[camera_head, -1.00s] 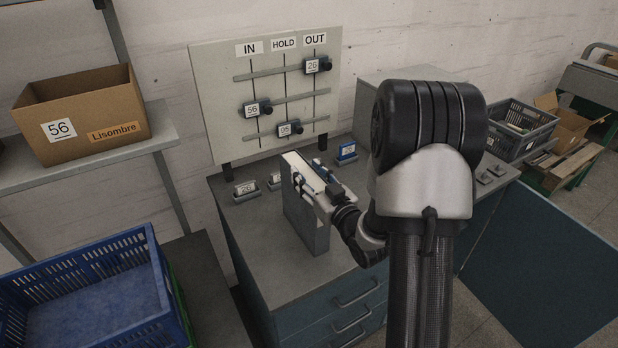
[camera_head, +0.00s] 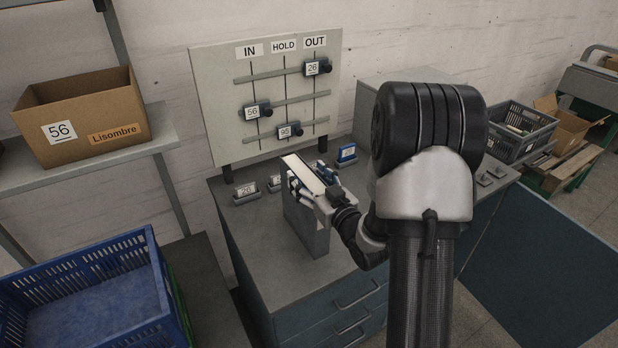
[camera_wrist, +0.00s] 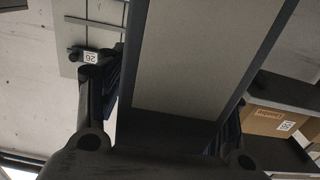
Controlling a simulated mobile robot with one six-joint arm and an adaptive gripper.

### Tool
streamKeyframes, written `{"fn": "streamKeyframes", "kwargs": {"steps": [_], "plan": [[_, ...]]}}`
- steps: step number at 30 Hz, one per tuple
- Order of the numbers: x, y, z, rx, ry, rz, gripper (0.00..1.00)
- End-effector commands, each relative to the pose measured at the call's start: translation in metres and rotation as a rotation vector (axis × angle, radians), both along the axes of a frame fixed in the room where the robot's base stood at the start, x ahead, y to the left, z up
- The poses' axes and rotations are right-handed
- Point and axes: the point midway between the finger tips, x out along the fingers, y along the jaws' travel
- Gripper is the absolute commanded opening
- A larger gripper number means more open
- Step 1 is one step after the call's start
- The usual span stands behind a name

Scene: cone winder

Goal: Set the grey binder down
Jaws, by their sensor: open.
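The grey binder (camera_head: 309,232) stands upright on the cabinet top (camera_head: 262,258), its pale page edge facing up. My gripper (camera_head: 309,182) is at its upper part, with one finger on each side. In the wrist view the binder (camera_wrist: 200,55) fills the middle between the two fingers of my gripper (camera_wrist: 170,95). The jaws are open, and a gap shows between the left finger and the binder. The right finger is partly hidden behind the binder's edge.
Small numbered card holders (camera_head: 246,191) and a blue one (camera_head: 347,154) sit behind the binder. A slider board (camera_head: 225,75) rises at the back. A blue crate (camera_head: 85,290) and a cardboard box (camera_head: 85,115) are at left. The cabinet's front left top is clear.

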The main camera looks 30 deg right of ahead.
Motion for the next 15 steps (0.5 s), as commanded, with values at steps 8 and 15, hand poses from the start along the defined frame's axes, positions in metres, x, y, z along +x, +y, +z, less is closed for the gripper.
{"fn": "streamKeyframes", "kwargs": {"steps": [8, 15], "plan": [[-0.06, -0.004, 0.0, 0.003, 0.003, -0.006, 0.61], [-0.095, -0.005, 0.004, 0.002, 0.007, 0.001, 0.61]]}}
